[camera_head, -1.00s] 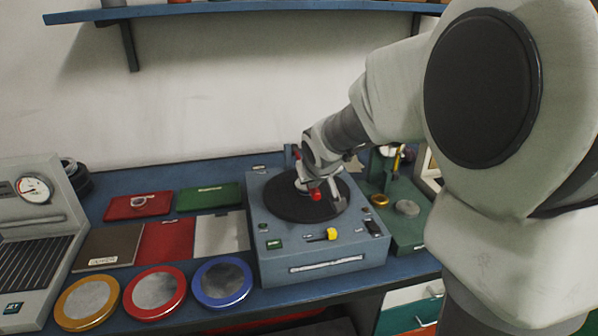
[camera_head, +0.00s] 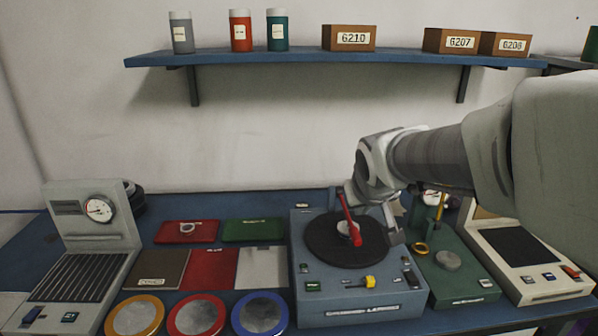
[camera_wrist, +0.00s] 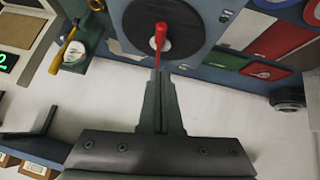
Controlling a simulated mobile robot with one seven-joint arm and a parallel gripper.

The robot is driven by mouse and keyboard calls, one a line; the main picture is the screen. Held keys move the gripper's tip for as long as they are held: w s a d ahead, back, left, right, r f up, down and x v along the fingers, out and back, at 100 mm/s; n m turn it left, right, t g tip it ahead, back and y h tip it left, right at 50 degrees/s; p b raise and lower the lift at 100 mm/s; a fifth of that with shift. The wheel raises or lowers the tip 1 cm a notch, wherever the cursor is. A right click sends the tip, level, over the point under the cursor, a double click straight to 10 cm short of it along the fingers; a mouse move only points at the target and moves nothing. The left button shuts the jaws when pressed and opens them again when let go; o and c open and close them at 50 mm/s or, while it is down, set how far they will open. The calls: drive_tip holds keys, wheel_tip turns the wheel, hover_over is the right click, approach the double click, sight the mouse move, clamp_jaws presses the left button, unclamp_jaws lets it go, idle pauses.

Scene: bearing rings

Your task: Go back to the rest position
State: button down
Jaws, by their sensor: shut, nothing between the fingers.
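A green stand (camera_head: 465,285) and a grey device with a dark screen (camera_head: 525,262) are to the right. Colored plates and round dishes (camera_head: 196,315) lie left, beside a gauge machine (camera_head: 90,245). A shelf (camera_head: 300,58) holds jars and boxes above.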

drive_tip(key=s+a+r+g+p, duration=0.1)
drive_tip(key=s+r+p, duration=0.1)
drive_tip(key=s, duration=0.9)
drive_tip(key=s+a+r+g+y+p, duration=0.1)
drive_tip(key=s+r+p, duration=0.2)
drive_tip(key=s, duration=0.8)
drive_tip(key=shift+a+r+m+p, duration=0.15)
drive_tip(key=shift+r+m+p, duration=0.25)
drive_tip(key=shift+p, duration=0.7)
drive_tip(key=shift+s, duration=0.1)
